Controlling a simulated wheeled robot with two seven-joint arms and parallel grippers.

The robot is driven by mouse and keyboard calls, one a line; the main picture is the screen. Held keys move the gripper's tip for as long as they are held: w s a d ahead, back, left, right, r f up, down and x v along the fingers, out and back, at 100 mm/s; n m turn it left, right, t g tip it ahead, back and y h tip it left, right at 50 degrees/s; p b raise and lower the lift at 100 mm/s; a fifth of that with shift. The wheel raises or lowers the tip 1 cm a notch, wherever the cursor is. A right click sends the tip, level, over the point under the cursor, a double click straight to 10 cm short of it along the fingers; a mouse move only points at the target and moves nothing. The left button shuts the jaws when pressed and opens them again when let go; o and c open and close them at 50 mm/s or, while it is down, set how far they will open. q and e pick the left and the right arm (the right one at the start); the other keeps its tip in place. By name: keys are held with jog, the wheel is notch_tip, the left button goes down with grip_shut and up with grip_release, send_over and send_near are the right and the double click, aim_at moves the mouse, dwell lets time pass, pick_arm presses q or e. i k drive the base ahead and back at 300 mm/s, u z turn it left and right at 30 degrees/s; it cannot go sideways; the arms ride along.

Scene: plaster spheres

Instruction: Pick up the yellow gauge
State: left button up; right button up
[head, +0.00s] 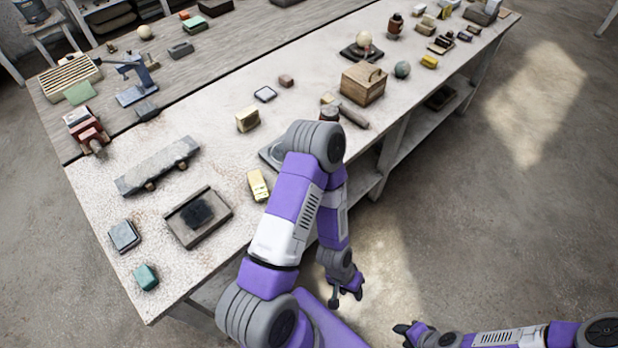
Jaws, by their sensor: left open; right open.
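A pale yellow block-like thing (258,185) with darker marks lies on the near part of the light worktop, just left of my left arm. A smaller, stronger yellow block (429,61) lies far off near the right edge of the worktop. I cannot tell for certain which is the yellow gauge. My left gripper (347,294) hangs beside the worktop, over the floor, open and empty, well away from both. My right gripper (402,331) is at the bottom, also over the floor, open and empty. My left arm hides part of the worktop.
Near the pale yellow thing are a dark tray-like block (198,217), a long grey bar (158,166) and a beige block (247,119). A wooden box (363,84) and a green-grey sphere (402,69) stand further back. The floor at right is clear.

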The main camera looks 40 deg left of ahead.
aim_at(258, 187)
jog(key=z, duration=0.4)
jog(key=i, duration=1.15)
jog(key=u, duration=2.7)
